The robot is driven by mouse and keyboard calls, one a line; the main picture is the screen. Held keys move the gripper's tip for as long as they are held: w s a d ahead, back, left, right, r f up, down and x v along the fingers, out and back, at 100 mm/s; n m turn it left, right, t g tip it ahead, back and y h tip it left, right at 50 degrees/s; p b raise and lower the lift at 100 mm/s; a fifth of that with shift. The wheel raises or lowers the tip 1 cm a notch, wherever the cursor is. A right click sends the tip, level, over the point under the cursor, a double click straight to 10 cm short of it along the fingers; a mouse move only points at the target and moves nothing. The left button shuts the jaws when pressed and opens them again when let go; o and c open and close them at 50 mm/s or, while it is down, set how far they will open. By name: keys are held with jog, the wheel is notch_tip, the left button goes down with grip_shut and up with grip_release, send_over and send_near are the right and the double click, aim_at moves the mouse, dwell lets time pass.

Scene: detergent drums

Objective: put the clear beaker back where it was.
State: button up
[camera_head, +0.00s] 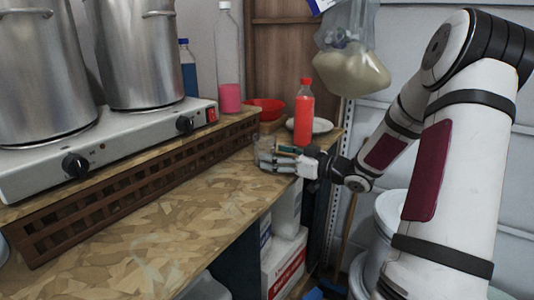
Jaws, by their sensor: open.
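The clear beaker (264,146) is a small, faint transparent vessel at the far right end of the wooden worktop (160,230). It is hard to make out against the wood. My gripper (270,158) reaches in from the right, low over the worktop's right edge, with its fingers pointing left. The fingers are open and lie at the beaker, and they overlap its lower part in the picture. I cannot tell whether they touch it.
A red bottle (304,112), a white plate (322,126) and a red bowl (265,109) stand just behind. A hot plate (120,143) with steel pots (137,55) fills the left. A bag (350,72) hangs above. The front worktop is clear.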

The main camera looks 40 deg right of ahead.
jog(key=p+v, duration=0.2)
jog(key=v, duration=0.8)
jog(key=w+g+h, duration=0.1)
jog(key=w+h, duration=0.1)
jog(key=w+a+r+g+h, duration=0.1)
jog(key=w+h, duration=0.1)
jog(key=w+r+g+h, duration=0.1)
jog(key=h, duration=0.1)
jog(key=shift+w+a+m, duration=0.3)
jog(key=shift+w+a, duration=0.05)
jog(key=shift+w, duration=0.05)
jog(key=a+r+g+h, duration=0.1)
jog(key=r+m+g+h, duration=0.1)
jog(key=h, duration=0.1)
jog(key=shift+s+a+r, duration=0.25)
jog(key=shift+s+a, duration=0.15)
jog(key=s+a+m+g+y, duration=0.1)
jog(key=s+a+g, duration=0.3)
jog(key=s+a, duration=0.8)
jog(key=s+a+m+g+y, duration=0.1)
jog(key=s+a+g, duration=0.4)
jog(key=s+a, duration=0.8)
jog(key=s+y, duration=0.1)
jog(key=s, duration=0.5)
jog(key=shift+a, duration=0.3)
